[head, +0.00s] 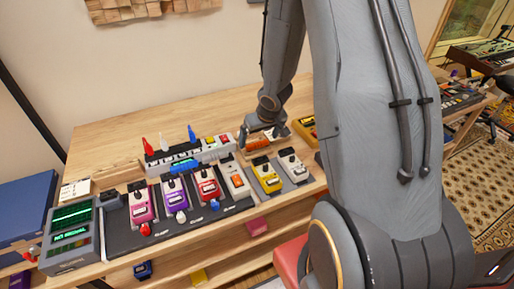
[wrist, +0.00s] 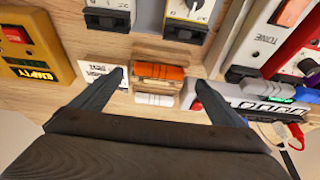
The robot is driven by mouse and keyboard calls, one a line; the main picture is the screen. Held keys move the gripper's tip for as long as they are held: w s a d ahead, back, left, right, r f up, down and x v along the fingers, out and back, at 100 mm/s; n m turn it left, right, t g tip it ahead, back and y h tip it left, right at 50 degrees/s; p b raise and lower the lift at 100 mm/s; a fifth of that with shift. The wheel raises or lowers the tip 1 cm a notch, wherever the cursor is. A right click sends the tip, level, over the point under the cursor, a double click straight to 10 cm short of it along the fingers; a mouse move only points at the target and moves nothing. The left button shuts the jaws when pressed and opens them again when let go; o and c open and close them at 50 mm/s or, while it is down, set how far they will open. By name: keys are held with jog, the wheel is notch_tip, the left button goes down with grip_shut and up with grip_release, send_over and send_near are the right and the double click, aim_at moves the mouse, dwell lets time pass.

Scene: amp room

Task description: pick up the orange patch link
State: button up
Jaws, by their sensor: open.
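The orange patch link (wrist: 158,71) lies in a small wooden holder (wrist: 172,52) in the wrist view, with a white block (wrist: 153,98) beside it on the near side. In the head view the orange link (head: 257,143) shows small, just below my gripper (head: 266,136). In the wrist view my gripper (wrist: 160,79) is open, with one finger to the left of the orange link and the other to its right. Nothing is held. I cannot tell how far above the link the fingertips are.
A printed card (wrist: 103,72) and a yellow box marked EMPTY (wrist: 35,50) lie left of the holder in the wrist view. Pedals (wrist: 190,20) stand beyond it, and a grey switch strip (wrist: 240,105) is close on the right. Bare wooden tabletop (head: 110,140) shows at the back left.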

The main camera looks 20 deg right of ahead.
aim_at(257, 143)
jog(key=b+x, duration=0.1)
jog(key=x, duration=0.2)
jog(key=shift+w+d+f, duration=0.1)
jog(key=shift+f, duration=0.1)
jog(key=c, duration=1.1)
jog(key=shift+r, duration=0.15)
jog(key=shift+c, duration=0.2)
notch_tip(257, 143, up, 7)
jog(key=p, duration=0.6)
jog(key=shift+r, duration=1.3)
